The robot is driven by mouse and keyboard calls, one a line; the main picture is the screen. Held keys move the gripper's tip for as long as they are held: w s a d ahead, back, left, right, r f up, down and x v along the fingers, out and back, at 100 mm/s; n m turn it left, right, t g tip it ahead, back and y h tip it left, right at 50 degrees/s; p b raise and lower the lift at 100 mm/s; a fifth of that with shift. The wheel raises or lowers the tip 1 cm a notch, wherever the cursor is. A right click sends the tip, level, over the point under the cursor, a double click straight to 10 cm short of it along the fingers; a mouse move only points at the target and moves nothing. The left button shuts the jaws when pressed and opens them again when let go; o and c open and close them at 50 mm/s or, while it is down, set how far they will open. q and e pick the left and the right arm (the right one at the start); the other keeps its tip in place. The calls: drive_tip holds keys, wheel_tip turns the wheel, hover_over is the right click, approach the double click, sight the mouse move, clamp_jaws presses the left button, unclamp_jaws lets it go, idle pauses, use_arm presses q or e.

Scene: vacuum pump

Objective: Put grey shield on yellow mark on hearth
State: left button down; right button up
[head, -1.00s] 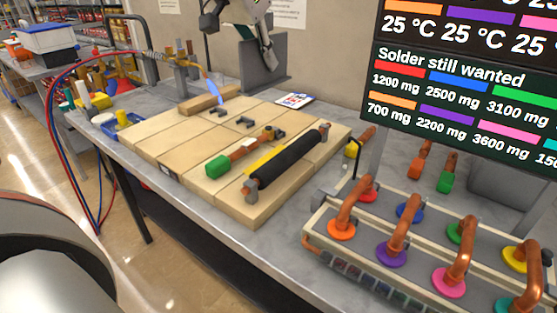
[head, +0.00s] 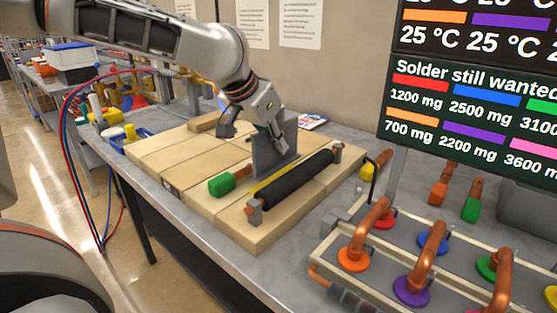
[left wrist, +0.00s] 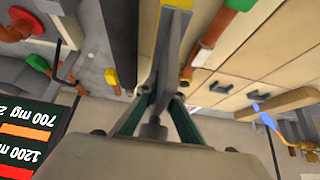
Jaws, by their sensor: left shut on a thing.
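The grey shield (head: 270,157) is an upright flat plate over the hearth (head: 152,152), a slab of pale bricks. My left gripper (head: 272,125) is shut on its top edge. The yellow mark (head: 262,186) shows as a thin strip between the shield and the black roll; part of it is hidden. The shield's lower edge is close to the mark, but I cannot tell whether it touches the hearth. In the left wrist view the shield (left wrist: 172,50) is seen nearly edge-on, with yellow at its top end. My right gripper is not in view.
The black roll (head: 296,180) lies along the mark's near side. A green-ended copper pipe (head: 224,184) lies left of the shield, partly hidden. A torch flame shows in the left wrist view (left wrist: 264,117). A rack of copper bends (head: 375,228) stands at the right. The hearth's left part is clear.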

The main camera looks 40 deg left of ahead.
sight(280, 162)
use_arm(q)
wheel_tip(280, 162, down, 3)
drive_tip(key=shift+b, duration=0.4)
drive_tip(key=shift+w+f, duration=0.1)
drive_tip(key=shift+f, duration=0.3)
drive_tip(key=shift+r, duration=0.1)
drive_tip(key=shift+f, duration=0.2)
drive_tip(key=c, duration=2.2)
unclamp_jaws()
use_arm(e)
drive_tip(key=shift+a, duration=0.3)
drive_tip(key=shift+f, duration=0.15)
